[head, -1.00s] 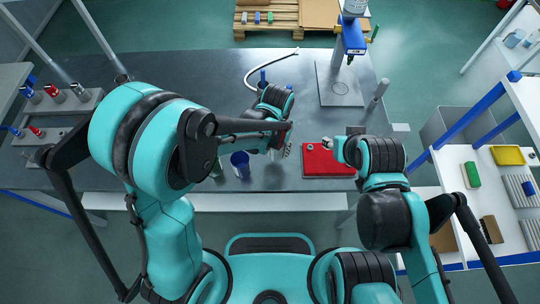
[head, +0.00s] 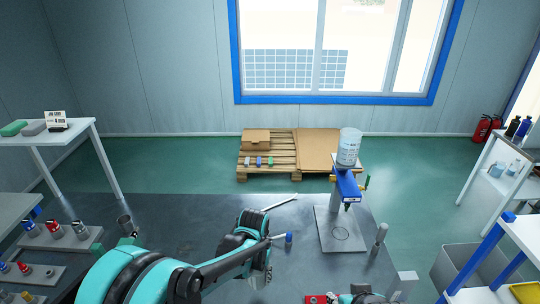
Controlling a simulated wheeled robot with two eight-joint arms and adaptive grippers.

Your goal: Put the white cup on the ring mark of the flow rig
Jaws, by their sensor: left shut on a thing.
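The flow rig (head: 347,186) stands at the right back of the dark table, with a blue head and a clear container on top. Its grey base plate (head: 328,222) carries a thin ring mark (head: 341,233), which is bare. My left gripper (head: 262,274) is at the table's middle, left of and nearer than the plate. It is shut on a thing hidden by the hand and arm. I cannot make out the white cup.
A grey post (head: 379,238) stands right of the plate. Racks with small fittings (head: 55,232) are at the left. The table's back middle is clear.

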